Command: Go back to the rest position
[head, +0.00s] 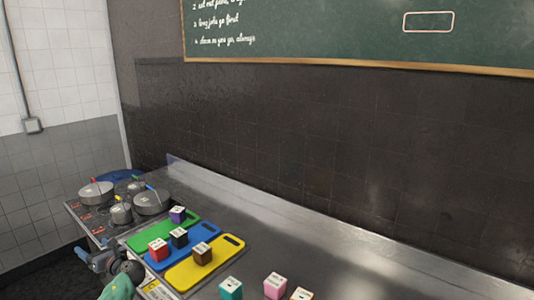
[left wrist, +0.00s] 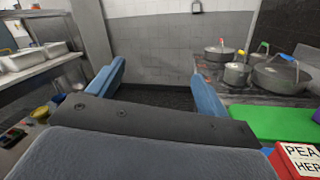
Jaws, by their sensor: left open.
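My left gripper (head: 90,256) is at the lower left of the head view, beside the front left edge of the counter. In the left wrist view its two blue fingers stand wide apart with nothing between them (left wrist: 157,78), facing the floor and the tiled wall. It is open and empty. My right gripper does not show.
Green (head: 138,240), blue (head: 157,264) and yellow (head: 183,278) boards bear labelled cubes, including a red cube (head: 158,249). The red cube is close by in the left wrist view (left wrist: 296,160). Lidded pots (head: 152,202) stand on the stove. More cubes (head: 275,286) sit at right.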

